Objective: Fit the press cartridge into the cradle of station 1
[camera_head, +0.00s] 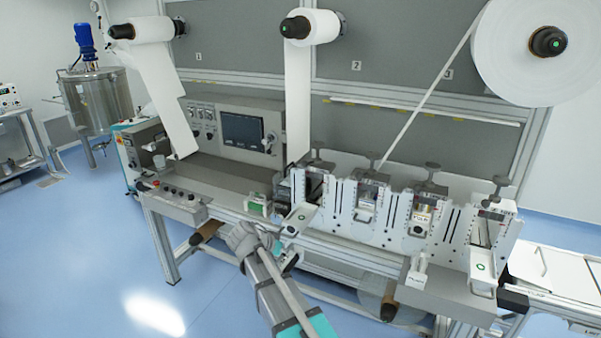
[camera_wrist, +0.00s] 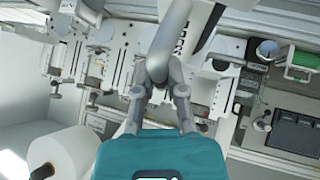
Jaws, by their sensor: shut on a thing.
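A pale plate with dark lettering, apparently the press cartridge (camera_wrist: 207,28), lies just beyond the fingertips; the exact grip is hidden. In the head view a white piece with a green mark (camera_head: 299,217) projects in front of the leftmost station, beyond my arm. I cannot tell whether it is the held cartridge or part of the station. The leftmost station (camera_head: 332,192), apparently station 1, has a dark clamp knob (camera_head: 318,165) above; its cradle is partly hidden.
Two more stations hold units with handles (camera_head: 365,204) and (camera_head: 420,219). A white piece with a green mark (camera_head: 481,267) projects at the far right station. Paper webs hang from rolls behind. Open floor lies left.

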